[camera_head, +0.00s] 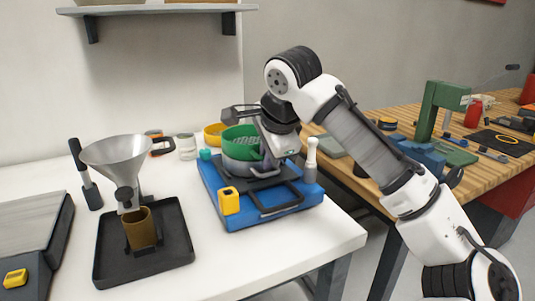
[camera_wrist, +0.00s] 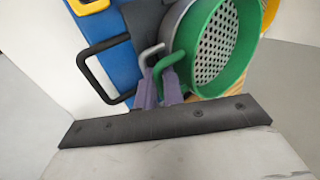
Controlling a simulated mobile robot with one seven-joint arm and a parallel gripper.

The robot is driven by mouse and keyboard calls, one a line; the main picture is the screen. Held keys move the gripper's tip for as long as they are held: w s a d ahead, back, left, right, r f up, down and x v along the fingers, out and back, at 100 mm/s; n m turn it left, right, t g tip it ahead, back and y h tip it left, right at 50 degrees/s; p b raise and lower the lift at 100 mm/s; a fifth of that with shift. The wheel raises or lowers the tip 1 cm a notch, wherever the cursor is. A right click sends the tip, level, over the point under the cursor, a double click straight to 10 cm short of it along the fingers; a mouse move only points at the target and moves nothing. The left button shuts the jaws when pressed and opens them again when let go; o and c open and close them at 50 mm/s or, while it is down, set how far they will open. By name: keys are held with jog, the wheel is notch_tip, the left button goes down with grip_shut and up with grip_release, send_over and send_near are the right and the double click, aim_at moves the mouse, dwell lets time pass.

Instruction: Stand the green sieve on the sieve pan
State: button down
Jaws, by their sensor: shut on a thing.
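The green sieve (camera_head: 241,133) has a perforated grey bottom and is at or just over the grey sieve pan (camera_head: 240,165) on the blue base. In the wrist view the sieve (camera_wrist: 242,72) is at the upper right, with the pan's grey wall (camera_wrist: 172,22) behind its left side. A green loop handle and a grey loop handle show beside the fingers. My gripper (camera_wrist: 160,88), with purple fingers, is shut on the green sieve's handle. In the head view my wrist hides part of the sieve and pan. I cannot tell whether the sieve is fully seated.
The blue base (camera_head: 225,212) carries a black handle frame and a yellow block (camera_head: 229,201). A white-topped post (camera_head: 311,158) stands close to its right. A funnel (camera_head: 115,153) stands over a black tray (camera_head: 112,262) at left.

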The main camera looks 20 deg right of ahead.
jog(key=c, duration=1.5)
grip_release()
jog(key=shift+r, duration=0.25)
jog(key=p+v, duration=0.1)
jog(key=v, duration=1.1)
jog(key=shift+r, duration=0.2)
